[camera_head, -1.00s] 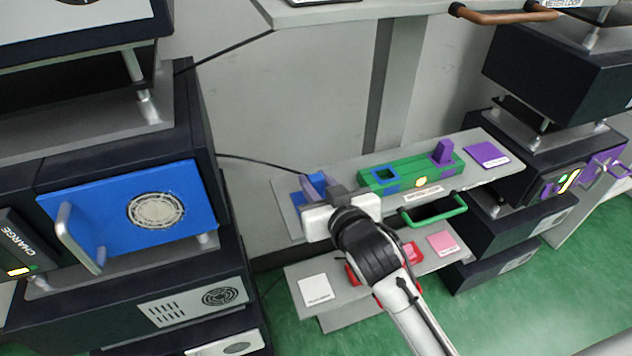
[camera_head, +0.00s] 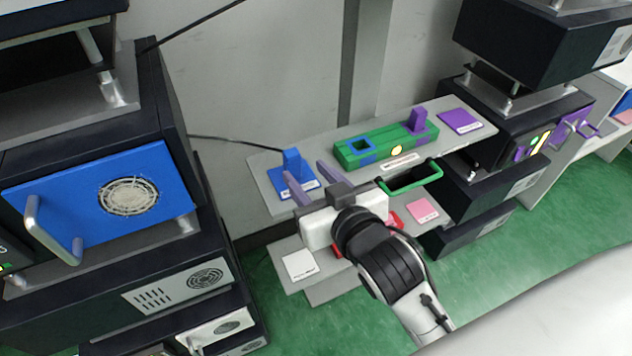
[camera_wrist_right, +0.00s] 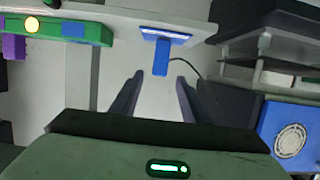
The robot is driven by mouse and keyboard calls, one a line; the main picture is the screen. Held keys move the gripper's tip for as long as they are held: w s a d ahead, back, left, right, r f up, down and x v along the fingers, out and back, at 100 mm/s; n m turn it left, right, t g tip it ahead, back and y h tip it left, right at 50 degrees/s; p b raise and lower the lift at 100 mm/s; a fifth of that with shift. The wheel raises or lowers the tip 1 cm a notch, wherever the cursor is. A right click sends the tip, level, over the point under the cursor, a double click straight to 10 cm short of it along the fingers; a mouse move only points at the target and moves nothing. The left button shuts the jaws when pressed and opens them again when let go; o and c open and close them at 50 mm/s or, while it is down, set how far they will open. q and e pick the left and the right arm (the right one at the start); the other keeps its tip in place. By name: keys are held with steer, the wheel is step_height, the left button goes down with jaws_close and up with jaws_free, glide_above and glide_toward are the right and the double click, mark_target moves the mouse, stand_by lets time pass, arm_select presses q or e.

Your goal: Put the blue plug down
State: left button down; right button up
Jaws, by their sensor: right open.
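The blue plug (camera_head: 291,160) stands upright on a blue pad (camera_head: 296,185) at the left end of the grey upper shelf. In the right wrist view the plug (camera_wrist_right: 161,57) shows ahead of the fingertips, against its pad (camera_wrist_right: 165,36). My right gripper (camera_head: 306,172) is open and empty, just in front of the plug and apart from it. The green block (camera_head: 385,145) on the same shelf has an empty blue-rimmed socket (camera_head: 360,146) and a purple plug (camera_head: 417,120) standing in its right end. My left gripper is out of view.
A purple pad (camera_head: 460,121) lies at the shelf's right end. A green handle (camera_head: 412,178) sticks out at the shelf's front. A lower shelf holds white (camera_head: 299,265) and pink pads (camera_head: 423,210). Dark cabinets flank both sides; the left one has a blue door (camera_head: 100,195) with a protruding handle.

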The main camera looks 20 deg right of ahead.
steer(key=shift+v, duration=1.65)
steer(key=shift+w, duration=0.1)
